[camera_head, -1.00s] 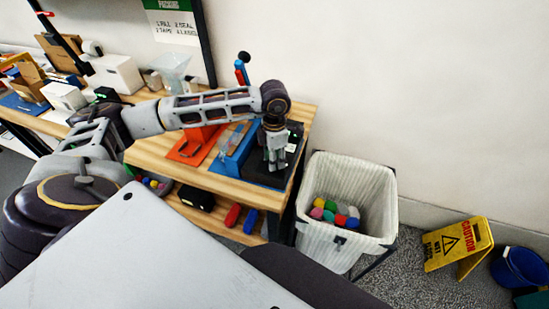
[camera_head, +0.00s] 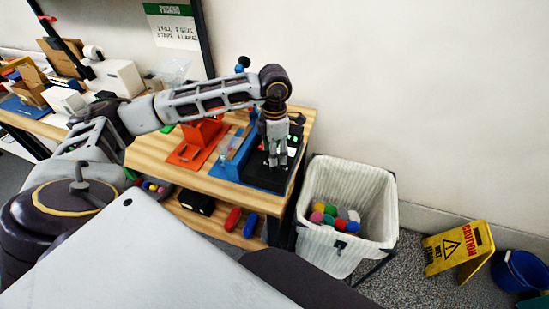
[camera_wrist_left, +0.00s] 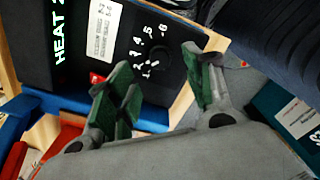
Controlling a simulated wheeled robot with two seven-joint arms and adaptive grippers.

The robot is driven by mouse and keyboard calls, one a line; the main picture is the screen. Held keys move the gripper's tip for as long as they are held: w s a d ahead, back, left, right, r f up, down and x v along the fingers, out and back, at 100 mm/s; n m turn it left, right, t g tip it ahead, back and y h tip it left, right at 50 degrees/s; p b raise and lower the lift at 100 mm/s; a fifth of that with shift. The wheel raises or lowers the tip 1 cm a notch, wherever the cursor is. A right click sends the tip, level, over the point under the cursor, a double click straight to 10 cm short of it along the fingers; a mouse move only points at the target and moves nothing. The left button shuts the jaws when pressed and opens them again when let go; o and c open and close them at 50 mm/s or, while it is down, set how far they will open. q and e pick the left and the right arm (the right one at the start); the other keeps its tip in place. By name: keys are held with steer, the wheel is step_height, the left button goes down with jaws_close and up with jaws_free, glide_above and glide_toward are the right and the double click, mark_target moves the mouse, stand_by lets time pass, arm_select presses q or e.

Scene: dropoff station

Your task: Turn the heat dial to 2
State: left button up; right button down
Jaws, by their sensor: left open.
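The black heat panel (camera_wrist_left: 80,65) shows in the left wrist view, with green display text reading "HEAT 2", the digit close to the picture's edge. Its dark dial (camera_wrist_left: 158,56) sits among white numbers and is hard to tell from the black face. In the head view the panel (camera_head: 262,178) lies at the right end of the wooden table. My left gripper (camera_head: 277,163) points down over it. In the wrist view the green-padded fingers (camera_wrist_left: 165,90) are apart, with nothing seen between them; the dial shows beyond them. My right gripper is not in view.
A blue fixture (camera_head: 236,157) and an orange stand (camera_head: 195,145) are left of the panel on the table (camera_head: 150,152). A white bin (camera_head: 345,185) with coloured balls stands right of it. A yellow caution sign (camera_head: 458,248) and blue bucket (camera_head: 520,270) are farther right.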

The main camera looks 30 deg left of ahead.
arm_select(q)
step_height(320, 180, up, 7)
steer(key=shift+f, duration=0.15)
stand_by(0.9)
